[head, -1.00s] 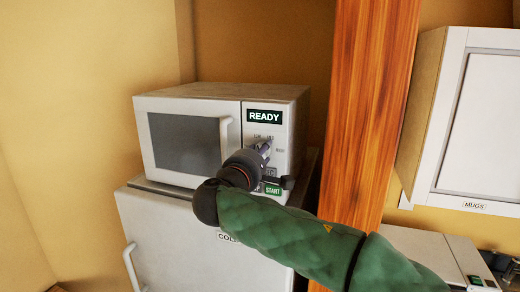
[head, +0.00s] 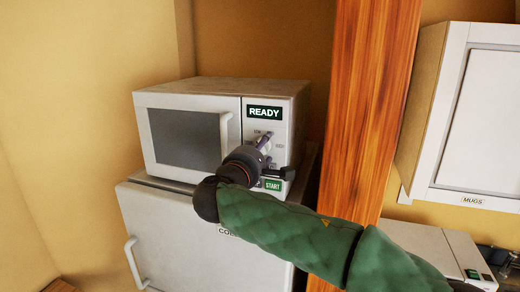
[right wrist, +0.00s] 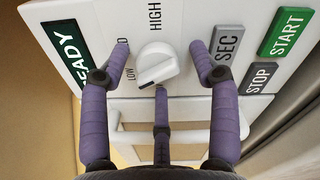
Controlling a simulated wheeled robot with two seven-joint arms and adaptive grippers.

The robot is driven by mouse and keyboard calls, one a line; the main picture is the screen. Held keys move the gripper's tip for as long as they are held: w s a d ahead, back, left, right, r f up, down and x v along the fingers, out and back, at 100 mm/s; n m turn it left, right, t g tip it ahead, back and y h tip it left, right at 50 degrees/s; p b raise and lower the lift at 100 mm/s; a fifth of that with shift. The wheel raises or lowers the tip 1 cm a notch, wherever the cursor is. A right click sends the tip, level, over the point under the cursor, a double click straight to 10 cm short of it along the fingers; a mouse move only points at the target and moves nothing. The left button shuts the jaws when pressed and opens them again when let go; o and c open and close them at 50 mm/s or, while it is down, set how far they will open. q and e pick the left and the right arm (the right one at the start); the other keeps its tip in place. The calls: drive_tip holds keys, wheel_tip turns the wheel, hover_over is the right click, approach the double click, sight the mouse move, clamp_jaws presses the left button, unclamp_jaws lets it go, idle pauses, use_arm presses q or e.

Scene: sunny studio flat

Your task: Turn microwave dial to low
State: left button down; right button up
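The white microwave (head: 180,145) stands on top of a white fridge, its door shut and its display reading READY (head: 265,112). In the right wrist view its white dial (right wrist: 158,64) sits between my fingers. The dial's dark mark points to the lower left there, just below the LOW label (right wrist: 130,74); HIGH (right wrist: 154,17) is above the dial. My right gripper (head: 266,143) is at the control panel. In the right wrist view its purple fingers (right wrist: 160,62) are open around the dial, with visible gaps at its sides. My left gripper is out of view.
The START button (head: 272,185) is just below my right gripper; STOP (right wrist: 262,77) also shows in the right wrist view. A wooden post (head: 365,110) stands right of the microwave. A MUGS cabinet (head: 475,120) hangs further right. The fridge (head: 180,240) is underneath.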

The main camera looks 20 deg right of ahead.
drive_tip(key=v, duration=1.2)
idle(0.4)
